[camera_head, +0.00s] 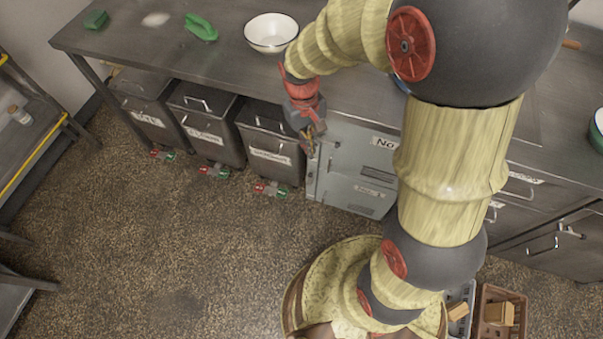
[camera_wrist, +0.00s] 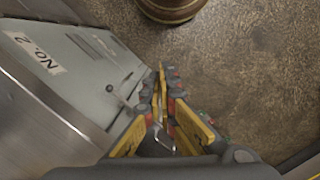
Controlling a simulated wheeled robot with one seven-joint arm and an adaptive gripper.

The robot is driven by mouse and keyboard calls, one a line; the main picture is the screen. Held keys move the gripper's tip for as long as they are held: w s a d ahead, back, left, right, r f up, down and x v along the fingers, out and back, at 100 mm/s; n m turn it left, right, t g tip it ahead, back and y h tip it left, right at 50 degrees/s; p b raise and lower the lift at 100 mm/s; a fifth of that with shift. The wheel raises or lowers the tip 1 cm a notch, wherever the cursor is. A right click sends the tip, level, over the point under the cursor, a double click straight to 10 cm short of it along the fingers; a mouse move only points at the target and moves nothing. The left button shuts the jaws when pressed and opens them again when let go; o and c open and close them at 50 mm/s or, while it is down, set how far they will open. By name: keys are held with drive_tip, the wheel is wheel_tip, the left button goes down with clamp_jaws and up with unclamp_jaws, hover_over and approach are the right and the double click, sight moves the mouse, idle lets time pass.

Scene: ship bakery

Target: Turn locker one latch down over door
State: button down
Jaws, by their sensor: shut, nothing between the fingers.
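A pale grey-green locker front (camera_head: 345,150) stands under the counter, partly hidden behind my arm. Its upper label (camera_head: 385,143) begins "No"; a lower label is too small to read. In the wrist view a label (camera_wrist: 46,60) reads "NO. 2" on the locker front at the left. A small dark knob or latch part (camera_wrist: 110,88) shows there; its turn position is unclear. My gripper (camera_head: 309,146) is shut and empty, at the left edge of the locker front. In the wrist view its fingertips (camera_wrist: 160,72) meet, right of the locker front. I cannot make out locker one's latch clearly.
Three lidded grey bins, the nearest one (camera_head: 270,140) close to my gripper's left, stand under the steel counter (camera_head: 345,88). A white bowl (camera_head: 271,32) sits on the counter. Crates (camera_head: 500,315) with blocks are at the lower right. The floor (camera_head: 180,250) at left is clear.

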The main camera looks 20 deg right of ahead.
drive_tip(key=w+a+f+n+g+h+p, duration=0.15)
drive_tip(key=w+f, duration=0.25)
drive_tip(key=f, duration=0.9)
drive_tip(key=w+f+n, duration=0.3)
drive_tip(key=w+f, duration=0.1)
drive_tip(key=f, duration=0.9)
drive_tip(key=w+f+n+g+h+p, duration=0.1)
drive_tip(key=w+f+n, duration=0.2)
drive_tip(key=f, duration=1)
drive_tip(key=w+a+f+n+t, duration=0.1)
drive_tip(key=w+f+n+t, duration=0.15)
drive_tip(key=w, duration=0.65)
drive_tip(key=s+d+f+b, duration=0.2)
drive_tip(key=d+f, duration=0.3)
drive_tip(key=f, duration=0.4)
drive_tip(key=shift+s+d+n+y+b, duration=0.15)
drive_tip(key=shift+d+n+y+b, duration=0.2)
drive_tip(key=shift+b, duration=0.4)
drive_tip(key=shift+f, duration=0.1)
